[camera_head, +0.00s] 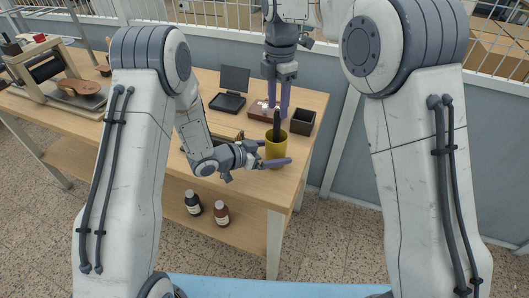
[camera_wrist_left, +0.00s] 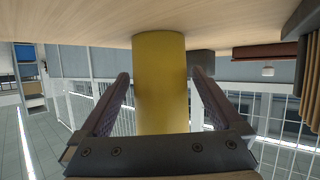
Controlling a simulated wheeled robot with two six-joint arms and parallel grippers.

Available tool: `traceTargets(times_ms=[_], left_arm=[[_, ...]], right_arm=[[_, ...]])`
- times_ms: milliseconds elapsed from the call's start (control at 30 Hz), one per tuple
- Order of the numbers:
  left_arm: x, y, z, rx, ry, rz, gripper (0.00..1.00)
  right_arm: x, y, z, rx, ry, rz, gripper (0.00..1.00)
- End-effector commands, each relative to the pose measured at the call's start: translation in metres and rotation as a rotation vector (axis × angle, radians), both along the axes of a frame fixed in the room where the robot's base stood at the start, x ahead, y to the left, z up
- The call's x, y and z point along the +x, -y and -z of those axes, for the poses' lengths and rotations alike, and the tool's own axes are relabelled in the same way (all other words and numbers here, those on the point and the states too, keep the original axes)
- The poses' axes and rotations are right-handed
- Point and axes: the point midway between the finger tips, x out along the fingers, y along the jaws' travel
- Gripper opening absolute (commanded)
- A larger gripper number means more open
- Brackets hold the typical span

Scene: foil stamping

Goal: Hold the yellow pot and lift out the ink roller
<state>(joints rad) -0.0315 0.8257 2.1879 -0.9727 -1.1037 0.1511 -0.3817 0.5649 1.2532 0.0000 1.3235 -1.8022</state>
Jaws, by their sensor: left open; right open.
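The yellow pot (camera_head: 276,149) stands upright near the right end of the wooden table. The dark handle of the ink roller (camera_head: 277,124) sticks up out of it; its lower part is hidden inside. My left gripper (camera_head: 276,156) is open, with one finger on each side of the pot. In the left wrist view the pot (camera_wrist_left: 160,85) sits between the spread fingers (camera_wrist_left: 160,95), with small gaps seen beside it. My right gripper (camera_head: 278,105) is open and points down from above, its fingertips near the top of the handle.
A dark square box (camera_head: 303,122) stands close to the right of the pot. A reddish-brown block (camera_head: 262,111) and a black tray with raised lid (camera_head: 228,103) lie behind. A press (camera_head: 50,75) stands far left. Bottles (camera_head: 193,204) are on the lower shelf (camera_head: 175,205).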

Motion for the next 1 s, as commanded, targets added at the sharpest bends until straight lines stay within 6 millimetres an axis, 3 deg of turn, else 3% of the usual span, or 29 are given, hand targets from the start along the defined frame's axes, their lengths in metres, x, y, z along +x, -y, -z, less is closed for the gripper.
traceTargets(times_ms=[333, 367, 567, 767, 833, 1000], left_arm=[[0.0031, 0.0042, 0.0018, 0.0, 0.0, -0.001, 1.0], [0.0031, 0.0042, 0.0018, 0.0, 0.0, -0.001, 0.96], [0.003, 0.004, 0.0018, 0.0, 0.0, -0.001, 0.2], [0.0028, 0.004, 0.0018, 0.0, 0.0, -0.001, 0.19], [0.0028, 0.004, 0.0018, 0.0, 0.0, -0.001, 0.19], [0.0028, 0.004, 0.0018, 0.0, 0.0, -0.001, 0.19]], right_arm=[[0.0, 0.0, 0.0, 0.0, 0.0, 0.0, 0.5], [0.0, 0.0, 0.0, 0.0, 0.0, 0.0, 0.5], [0.0, 0.0, 0.0, 0.0, 0.0, 0.0, 0.5], [0.0, 0.0, 0.0, 0.0, 0.0, 0.0, 0.5], [0.0, 0.0, -0.0001, 0.0, 0.0, 0.002, 0.32], [0.0002, 0.0, -0.0017, 0.0, 0.0, 0.101, 0.32]])
